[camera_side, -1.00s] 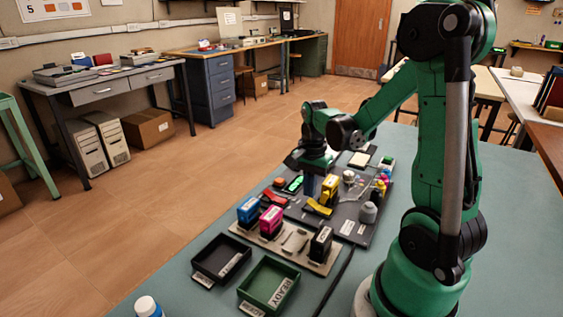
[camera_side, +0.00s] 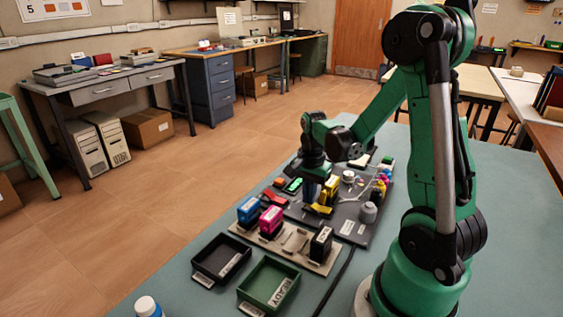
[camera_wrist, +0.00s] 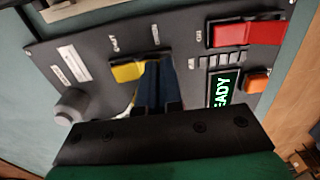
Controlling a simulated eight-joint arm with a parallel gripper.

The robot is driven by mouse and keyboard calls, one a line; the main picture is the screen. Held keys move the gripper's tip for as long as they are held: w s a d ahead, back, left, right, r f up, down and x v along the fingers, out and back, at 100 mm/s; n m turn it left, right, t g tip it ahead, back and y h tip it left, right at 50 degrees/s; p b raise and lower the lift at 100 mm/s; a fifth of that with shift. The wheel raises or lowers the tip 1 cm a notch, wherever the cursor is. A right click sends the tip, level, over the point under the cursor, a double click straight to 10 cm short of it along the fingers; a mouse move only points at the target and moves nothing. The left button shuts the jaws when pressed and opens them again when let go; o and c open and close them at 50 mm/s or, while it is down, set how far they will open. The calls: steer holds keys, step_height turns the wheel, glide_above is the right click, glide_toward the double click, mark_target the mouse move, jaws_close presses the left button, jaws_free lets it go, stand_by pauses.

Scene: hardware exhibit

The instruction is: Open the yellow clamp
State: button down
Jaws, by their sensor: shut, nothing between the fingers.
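The yellow clamp (camera_side: 320,209) lies on the dark panel in the side view, below a yellow block (camera_side: 332,184) that stands up close behind it. A yellow part (camera_wrist: 127,72), probably the clamp, shows in the wrist view just left of my fingers, which hide some of it. My gripper (camera_side: 311,188) points down beside the yellow parts, on their left in the side view. Its blue fingers (camera_wrist: 157,88) are together with nothing between them. I cannot tell whether the fingertips touch the clamp.
A red clamp (camera_wrist: 245,33), a lit green display (camera_wrist: 222,92) and an orange button (camera_wrist: 257,80) are right of my fingers in the wrist view. A grey knob (camera_wrist: 72,103) is left. Blue (camera_side: 248,210), magenta (camera_side: 271,221) and black (camera_side: 321,243) blocks stand nearer the side camera.

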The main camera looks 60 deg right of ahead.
steer(key=shift+f, duration=0.2)
steer(key=shift+r, duration=3.5)
steer(key=w+a+r+n+t, duration=0.1)
steer(key=a+r+n+t, duration=0.1)
steer(key=a+n, duration=0.6)
steer(key=w+a+r+n+t, duration=0.1)
steer(key=a+r+n+t, duration=0.1)
steer(key=a+n+t, duration=0.3)
steer(key=a+n, duration=0.3)
steer(key=n, duration=0.2)
steer(key=shift+w+a, duration=0.15)
steer(key=shift+a, duration=0.15)
